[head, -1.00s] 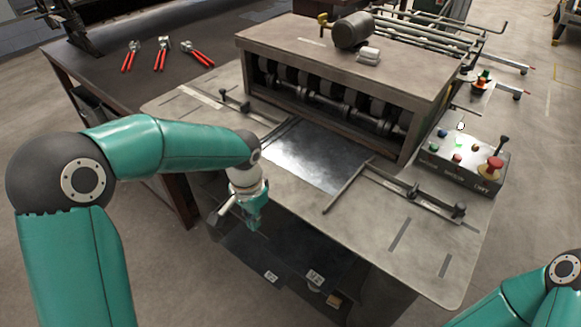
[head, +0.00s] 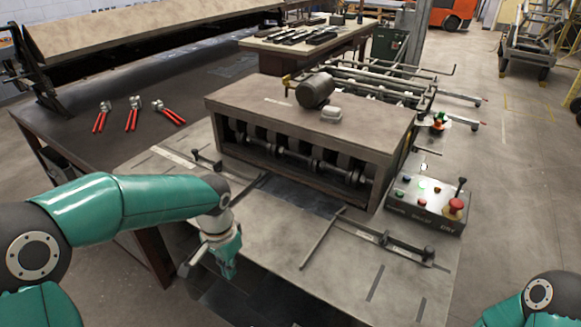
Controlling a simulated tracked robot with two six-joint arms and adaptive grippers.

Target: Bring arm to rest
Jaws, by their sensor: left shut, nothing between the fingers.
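My left gripper (head: 229,264) hangs downward at the left front edge of the roll-forming machine's table (head: 335,285). It is shut and empty, apart from the sheet and the controls. My left arm (head: 150,200) comes in from the left, bent at the elbow. Only a part of my right arm (head: 540,295) shows at the bottom right corner, and its gripper is out of view. A dark metal sheet (head: 300,198) lies flat between the guides at the mouth of the rollers, and its far part is hidden under the machine housing (head: 300,115).
A control box (head: 427,207) with coloured buttons and a red stop knob stands at the table's right. Several red-handled tools (head: 132,115) lie on the dark bench at the left. A table with dark parts (head: 310,35) stands behind. Open floor lies to the right.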

